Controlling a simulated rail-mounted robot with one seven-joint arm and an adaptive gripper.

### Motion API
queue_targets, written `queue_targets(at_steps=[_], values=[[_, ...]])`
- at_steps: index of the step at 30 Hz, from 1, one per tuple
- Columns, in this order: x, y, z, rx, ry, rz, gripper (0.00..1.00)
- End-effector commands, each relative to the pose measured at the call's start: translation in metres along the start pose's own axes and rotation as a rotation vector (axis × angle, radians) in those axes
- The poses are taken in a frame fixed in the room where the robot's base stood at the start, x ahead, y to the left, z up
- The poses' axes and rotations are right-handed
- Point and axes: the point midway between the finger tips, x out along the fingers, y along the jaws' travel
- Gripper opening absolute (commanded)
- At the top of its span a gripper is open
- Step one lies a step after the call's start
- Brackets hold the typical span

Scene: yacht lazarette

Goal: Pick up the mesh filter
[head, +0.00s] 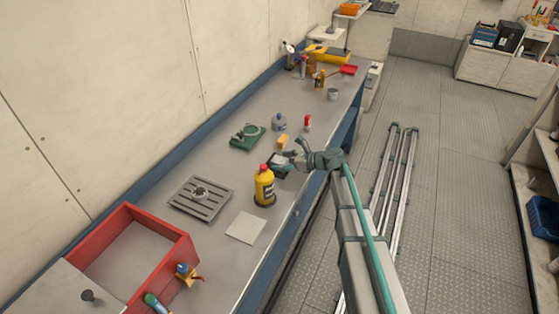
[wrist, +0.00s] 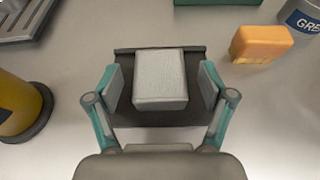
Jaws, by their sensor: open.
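My gripper (head: 288,150) is open, low over the workbench near its front edge. In the wrist view its two fingers stand either side of a light grey, rounded block (wrist: 160,78) with a finely textured face. The block sits on a dark, shallow holder (wrist: 140,118). Small gaps show between the block and both finger pads. I cannot tell for sure that this block is the mesh filter. In the head view the gripper partly hides it. A small round metal piece (head: 201,192) lies on a slatted grey tray (head: 183,200) further left.
A yellow bottle (head: 264,188) stands close by my gripper, left of it in the wrist view. An orange block (head: 283,141), a grey-blue container (head: 279,122) and a green item (head: 247,137) are nearby. A red open box (head: 188,246) sits at the near end.

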Motion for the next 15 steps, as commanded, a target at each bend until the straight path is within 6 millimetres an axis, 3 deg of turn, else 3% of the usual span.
queue_targets(at_steps=[3, 10, 15], values=[[0.0109, -0.0003, 0.0003, 0.001, 0.0, 0.0, 0.81], [0.0117, 0.0002, -0.0008, 0.0, 0.0, -0.001, 0.8], [0.0115, 0.0002, -0.0007, 0.0, 0.0, -0.001, 0.51]])
